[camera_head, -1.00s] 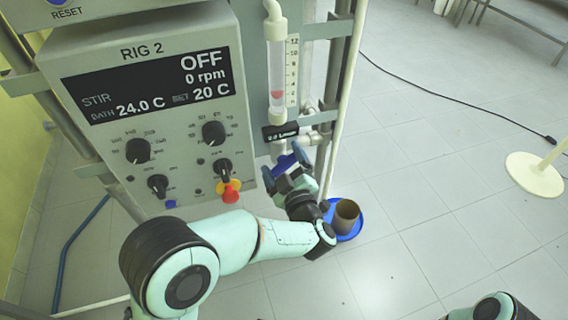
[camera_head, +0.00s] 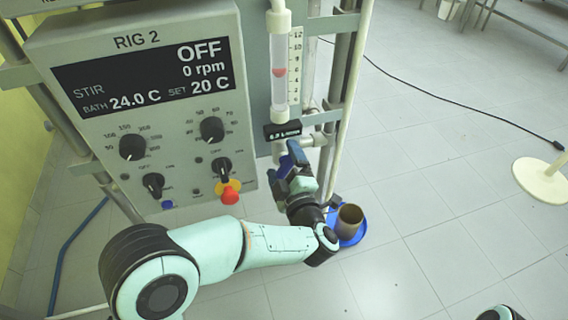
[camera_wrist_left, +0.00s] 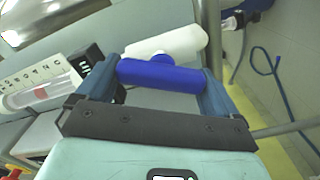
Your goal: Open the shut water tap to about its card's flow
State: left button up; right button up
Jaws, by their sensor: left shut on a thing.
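The blue tap handle (camera_wrist_left: 160,75) lies between the two fingers of my left gripper (camera_wrist_left: 162,84), which is shut on it, in the left wrist view. In the head view my left gripper (camera_head: 291,166) is at the tap below the flow tube and largely hides the handle. The clear flow tube (camera_head: 281,95) has a red float (camera_head: 279,72) about halfway up, near 6 on its scale (camera_head: 295,65). A small black readout (camera_head: 283,131) sits under the tube; its digits are too small to read surely. I cannot make out a flow card. My right gripper is out of view.
White pipes surround the tap. The floor at right is mostly open.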

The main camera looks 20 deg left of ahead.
pick_arm(q)
jog(key=shift+f, duration=0.1)
jog(key=o, duration=0.7)
jog(key=shift+s+d, duration=0.1)
jog(key=p+v, duration=0.2)
jog(key=v, duration=1.1)
jog(key=shift+s+d, duration=0.1)
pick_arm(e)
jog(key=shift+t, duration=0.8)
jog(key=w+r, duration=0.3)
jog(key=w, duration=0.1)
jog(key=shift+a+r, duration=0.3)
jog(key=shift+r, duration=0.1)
